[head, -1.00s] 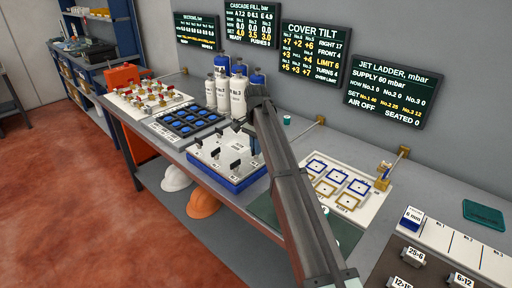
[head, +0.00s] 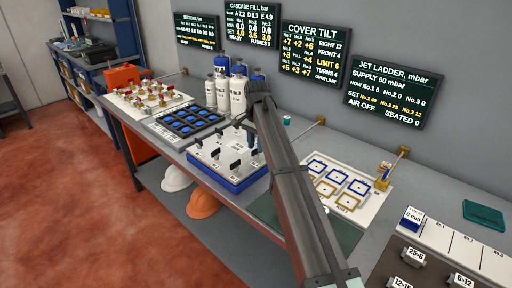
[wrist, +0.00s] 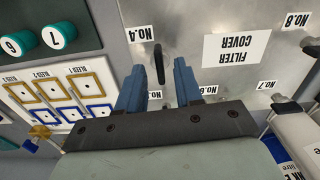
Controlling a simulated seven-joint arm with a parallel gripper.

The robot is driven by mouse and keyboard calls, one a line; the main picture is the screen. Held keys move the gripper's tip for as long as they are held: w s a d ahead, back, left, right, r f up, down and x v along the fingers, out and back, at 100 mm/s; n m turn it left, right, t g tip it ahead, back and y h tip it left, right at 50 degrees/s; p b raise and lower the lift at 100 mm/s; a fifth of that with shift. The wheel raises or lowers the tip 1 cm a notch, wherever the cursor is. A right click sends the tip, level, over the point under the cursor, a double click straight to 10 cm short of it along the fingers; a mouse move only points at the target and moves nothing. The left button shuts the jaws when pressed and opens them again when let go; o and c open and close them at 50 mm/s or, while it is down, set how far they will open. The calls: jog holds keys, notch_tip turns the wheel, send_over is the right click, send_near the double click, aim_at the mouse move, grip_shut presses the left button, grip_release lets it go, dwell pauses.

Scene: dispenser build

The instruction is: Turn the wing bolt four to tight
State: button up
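The filter cover (head: 212,158) is a pale plate on a blue base, with several black wing bolts standing on it. In the wrist view the grey cover (wrist: 215,65) fills the upper right, with upside-down number labels. One black wing bolt (wrist: 159,64) stands beside the label "No.4" (wrist: 140,34). My gripper (wrist: 158,72) is open, its two blue fingers on either side of this bolt with gaps visible to both. Whether the fingertips reach down around the bolt is hard to tell. In the head view my arm hides part of the cover's right side.
The cover tilt screen (head: 313,53) reads right 17, front 4, limit 6, over limit. White bottles (head: 237,96) stand close behind the cover. A tray of blue pieces (head: 188,121) lies to its left. A board of blue and tan frames (head: 338,185) lies to its right.

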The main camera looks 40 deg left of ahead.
aim_at(256, 149)
notch_tip(256, 149, up, 12)
jog(key=shift+r, duration=0.15)
dwell(0.3)
dwell(0.4)
